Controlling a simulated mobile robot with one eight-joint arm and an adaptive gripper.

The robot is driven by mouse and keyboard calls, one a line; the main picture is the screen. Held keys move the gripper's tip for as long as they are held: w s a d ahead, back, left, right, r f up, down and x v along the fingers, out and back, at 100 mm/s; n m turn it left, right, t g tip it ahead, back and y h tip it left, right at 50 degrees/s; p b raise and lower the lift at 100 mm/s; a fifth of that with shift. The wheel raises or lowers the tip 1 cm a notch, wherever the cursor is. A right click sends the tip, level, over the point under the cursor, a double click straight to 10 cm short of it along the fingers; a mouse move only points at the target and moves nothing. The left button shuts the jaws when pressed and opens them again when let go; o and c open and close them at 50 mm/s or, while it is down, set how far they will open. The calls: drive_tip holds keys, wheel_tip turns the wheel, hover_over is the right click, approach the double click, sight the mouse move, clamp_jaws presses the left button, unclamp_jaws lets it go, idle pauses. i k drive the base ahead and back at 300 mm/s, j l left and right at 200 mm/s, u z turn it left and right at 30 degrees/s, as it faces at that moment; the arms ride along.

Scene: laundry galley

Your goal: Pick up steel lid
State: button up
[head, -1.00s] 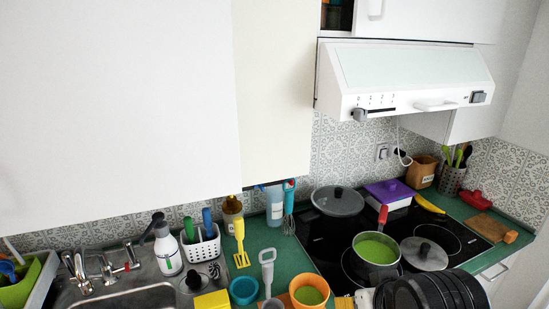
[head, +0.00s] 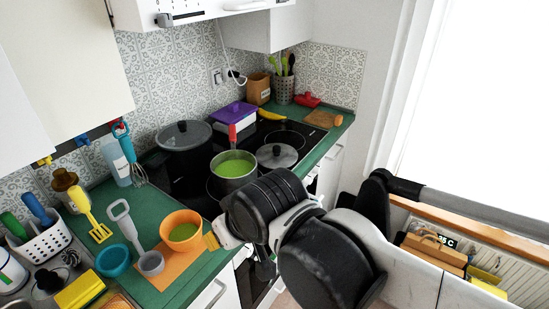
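A round steel lid (head: 268,160) with a dark knob lies on the black cooktop, right of a steel pot (head: 234,182) of green contents. A second lid with a dark knob (head: 46,279) shows partly by the sink at lower left. My arm crosses the lower middle, in front of the counter edge and well short of the cooktop lid. A dark part below the arm may be my gripper (head: 263,262); its fingers cannot be made out, nor whether they hold anything.
A large lidded dark pot (head: 184,156), a purple box (head: 234,112) and a red-handled utensil (head: 232,135) are near the lid. An orange bowl (head: 181,232), a blue bowl (head: 113,260) and utensils crowd the counter. The cooktop's right side has bare room.

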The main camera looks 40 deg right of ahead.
sight(272, 156)
drive_tip(key=i+l+z, duration=0.3)
drive_tip(key=i+l, duration=0.15)
drive_tip(key=l, duration=0.15)
drive_tip(key=i+l+z, duration=0.3)
drive_tip(key=i+l, duration=0.2)
